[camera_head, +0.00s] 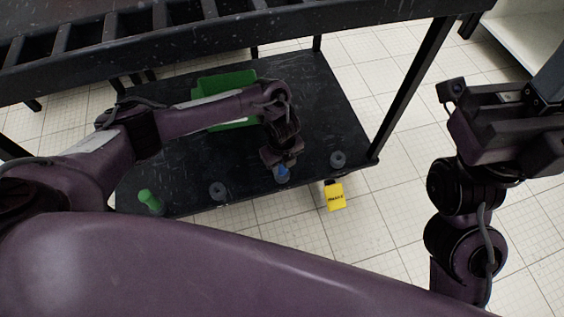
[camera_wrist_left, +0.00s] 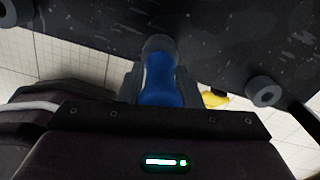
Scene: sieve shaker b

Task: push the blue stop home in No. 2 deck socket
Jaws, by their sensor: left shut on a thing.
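My left gripper (camera_head: 281,160) is shut on the blue stop (camera_head: 283,173) over the front part of the black deck. In the left wrist view the blue stop (camera_wrist_left: 162,88) sits between the fingers, its far end at a grey round socket (camera_wrist_left: 158,44). I cannot tell how deep it is in that socket. Bare grey sockets stand to its left (camera_head: 217,190) and right (camera_head: 338,159) in the head view. Socket numbers are not readable. My right gripper (camera_head: 487,100) is at the upper right, away from the deck; its jaw opening is unclear.
A green stop (camera_head: 149,199) stands at the deck's left front corner. A green bin (camera_head: 222,86) is at the back of the black deck (camera_head: 325,105). A yellow tag (camera_head: 335,196) hangs at the front edge. A dark slatted frame (camera_head: 190,30) spans above.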

